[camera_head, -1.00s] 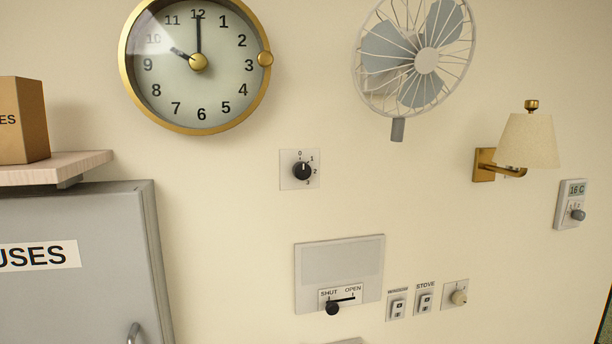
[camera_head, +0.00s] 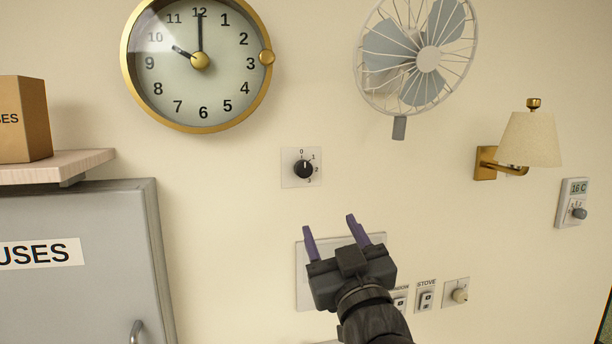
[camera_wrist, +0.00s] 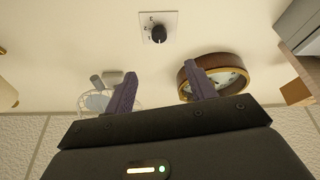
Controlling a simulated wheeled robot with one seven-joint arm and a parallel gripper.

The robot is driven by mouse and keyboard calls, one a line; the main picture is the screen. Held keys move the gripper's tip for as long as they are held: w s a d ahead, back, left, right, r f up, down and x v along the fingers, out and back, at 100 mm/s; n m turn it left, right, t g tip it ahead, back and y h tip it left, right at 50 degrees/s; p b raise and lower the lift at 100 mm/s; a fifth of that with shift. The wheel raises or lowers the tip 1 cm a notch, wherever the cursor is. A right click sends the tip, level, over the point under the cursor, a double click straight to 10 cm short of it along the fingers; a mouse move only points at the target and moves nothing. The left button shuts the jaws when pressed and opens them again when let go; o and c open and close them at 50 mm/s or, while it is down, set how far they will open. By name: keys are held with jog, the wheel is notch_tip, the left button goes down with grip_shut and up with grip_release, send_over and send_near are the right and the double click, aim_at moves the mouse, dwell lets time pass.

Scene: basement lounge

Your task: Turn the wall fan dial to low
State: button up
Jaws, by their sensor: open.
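The fan dial (camera_head: 303,169) is a black knob on a small white wall plate marked 0, 1, 2 and 3, below the wall fan (camera_head: 428,58). Its pointer looks turned up toward 0, though the exact mark is hard to tell. My gripper (camera_head: 330,228) is open and empty, below and slightly right of the dial, with its purple fingers pointing up. In the wrist view the dial (camera_wrist: 158,34) shows upside down, above the gap between the open fingers (camera_wrist: 160,78) and apart from them.
A vent panel (camera_head: 302,262) is partly hidden behind my gripper. Switches (camera_head: 426,299) and another knob (camera_head: 460,295) sit to its right. A clock (camera_head: 205,110), lamp (camera_head: 530,140), thermostat (camera_head: 572,205) and grey fuse cabinet (camera_head: 80,290) surround bare wall.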

aim_at(305, 171)
jog(key=shift+w, duration=0.15)
jog(key=p+x, duration=0.9)
jog(key=x, duration=0.8)
jog(key=shift+w, duration=0.2)
jog(key=shift+c, duration=0.3)
jog(key=shift+f, duration=0.1)
jog(key=c, duration=0.9)
